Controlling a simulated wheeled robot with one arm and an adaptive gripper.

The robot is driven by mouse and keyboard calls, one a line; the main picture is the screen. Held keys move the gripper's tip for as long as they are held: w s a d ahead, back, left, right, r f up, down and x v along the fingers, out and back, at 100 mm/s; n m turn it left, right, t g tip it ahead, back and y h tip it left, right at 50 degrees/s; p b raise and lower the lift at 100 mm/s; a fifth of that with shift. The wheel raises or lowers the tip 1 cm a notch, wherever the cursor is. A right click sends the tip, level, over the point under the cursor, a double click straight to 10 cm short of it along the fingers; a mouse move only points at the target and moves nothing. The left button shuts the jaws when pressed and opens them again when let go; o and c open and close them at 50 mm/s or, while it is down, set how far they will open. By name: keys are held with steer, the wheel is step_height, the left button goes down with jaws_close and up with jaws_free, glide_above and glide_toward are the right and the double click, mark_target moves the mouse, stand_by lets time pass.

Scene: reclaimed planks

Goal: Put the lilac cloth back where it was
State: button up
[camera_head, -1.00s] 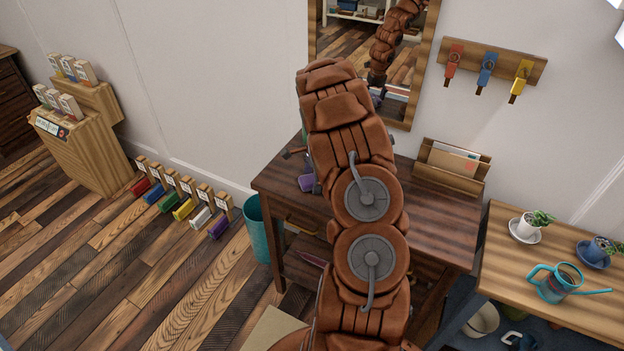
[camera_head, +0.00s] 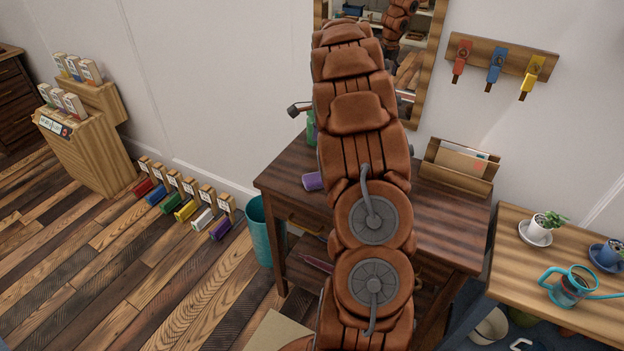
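A small purple or lilac piece (camera_head: 313,181) lies on the dark wooden desk (camera_head: 283,179) at its left side, partly covered by my arm; I cannot tell for sure that it is the lilac cloth.
A mirror (camera_head: 430,70) hangs behind the desk. A letter holder (camera_head: 458,168) stands at the desk's right back. A teal bin (camera_head: 265,232) stands left of the desk. A side table (camera_head: 515,262) with plants and a watering can is at right. Colored hooks hang on the wall.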

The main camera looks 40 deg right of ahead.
steer(key=s+a+r+n+g, duration=0.1)
steer(key=s+a+r+n, duration=0.25)
steer(key=a, duration=0.45)
steer(key=s+a+r+n, duration=0.2)
steer(key=s+a+n, duration=0.15)
steer(key=a, duration=0.55)
steer(key=s+a+r+n+g, duration=0.1)
steer(key=s+a+r+n, duration=0.25)
steer(key=a, duration=0.45)
steer(key=s+a+f+n, duration=0.1)
steer(key=s+a+n, duration=0.5)
steer(key=s, duration=0.3)
steer(key=s+a+f+n+h, duration=0.1)
steer(key=s+a+f+n, duration=0.1)
steer(key=s+a+n, duration=0.5)
steer(key=s+a, duration=0.1)
steer(key=s, duration=0.2)
steer(key=shift+g, duration=0.3)
